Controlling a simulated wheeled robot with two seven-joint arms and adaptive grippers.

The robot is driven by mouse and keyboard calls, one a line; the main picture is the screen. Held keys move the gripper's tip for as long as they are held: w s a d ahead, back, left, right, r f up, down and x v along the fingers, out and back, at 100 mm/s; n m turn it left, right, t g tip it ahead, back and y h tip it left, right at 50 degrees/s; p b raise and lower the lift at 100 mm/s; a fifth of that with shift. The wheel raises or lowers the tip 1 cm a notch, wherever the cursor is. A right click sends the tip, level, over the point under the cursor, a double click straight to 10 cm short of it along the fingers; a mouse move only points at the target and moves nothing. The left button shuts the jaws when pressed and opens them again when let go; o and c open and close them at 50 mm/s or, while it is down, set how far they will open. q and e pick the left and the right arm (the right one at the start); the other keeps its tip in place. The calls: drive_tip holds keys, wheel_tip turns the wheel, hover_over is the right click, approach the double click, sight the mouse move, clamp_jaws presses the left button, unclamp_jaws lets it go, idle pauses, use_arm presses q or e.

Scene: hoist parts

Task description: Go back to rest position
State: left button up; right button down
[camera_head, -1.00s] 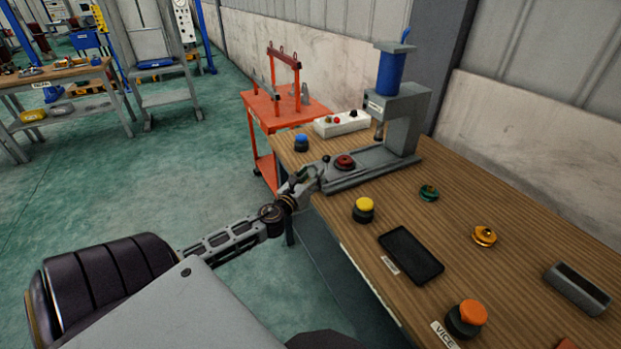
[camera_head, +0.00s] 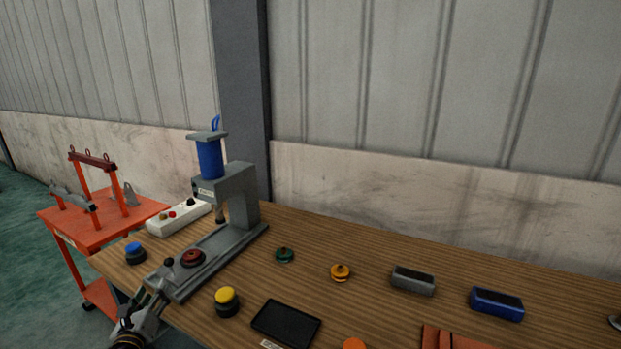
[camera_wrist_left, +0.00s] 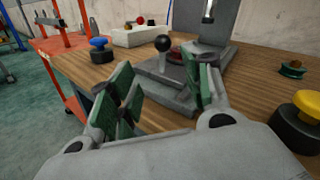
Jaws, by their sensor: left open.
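My left gripper (camera_head: 160,279) is at the lower left of the head view, by the near end of the press base, with the arm coming up from the bottom edge. In the left wrist view its green-padded fingers (camera_wrist_left: 160,98) are spread apart with nothing held between them. The grey press (camera_head: 238,192) with a blue cylinder stands at the table's back left. A dark red round part (camera_head: 193,258) sits on its base. A lever with a black ball knob (camera_wrist_left: 162,43) shows beyond the fingers. My right gripper is not in view.
The wooden table (camera_head: 370,318) holds a blue button (camera_head: 135,252), a yellow button (camera_head: 227,301), a black tablet (camera_head: 286,322), a green pulley (camera_head: 284,255), an orange pulley (camera_head: 340,272), and grey (camera_head: 413,280) and blue (camera_head: 497,303) blocks. An orange cart (camera_head: 105,229) stands left. A wall closes the back.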

use_arm(q)
drive_tip(key=s+d+f+n+g+y, duration=0.1)
drive_tip(key=s+d+f+n+g, duration=0.9)
drive_tip(key=n, duration=0.9)
drive_tip(key=s+d+f+n+g+h, duration=0.2)
drive_tip(key=s+d+n+h, duration=0.15)
drive_tip(key=s+d, duration=0.35)
drive_tip(key=s+d+f+n+g+h, duration=0.2)
drive_tip(key=s+d+n, duration=0.3)
drive_tip(key=s+d, duration=0.25)
wheel_tip(320, 180, down, 31)
drive_tip(key=s+a, duration=0.1)
drive_tip(key=a, duration=0.1)
drive_tip(key=s+a+f+g, duration=0.1)
drive_tip(key=s+a+f, duration=0.3)
drive_tip(key=s+f, duration=0.5)
drive_tip(key=s+a+f+p, duration=0.1)
drive_tip(key=s+a+f, duration=0.3)
drive_tip(key=s+f, duration=0.6)
drive_tip(key=shift+s+a+g+y, duration=0.2)
drive_tip(key=shift+s+g+y, duration=0.25)
drive_tip(key=shift+s, duration=0.45)
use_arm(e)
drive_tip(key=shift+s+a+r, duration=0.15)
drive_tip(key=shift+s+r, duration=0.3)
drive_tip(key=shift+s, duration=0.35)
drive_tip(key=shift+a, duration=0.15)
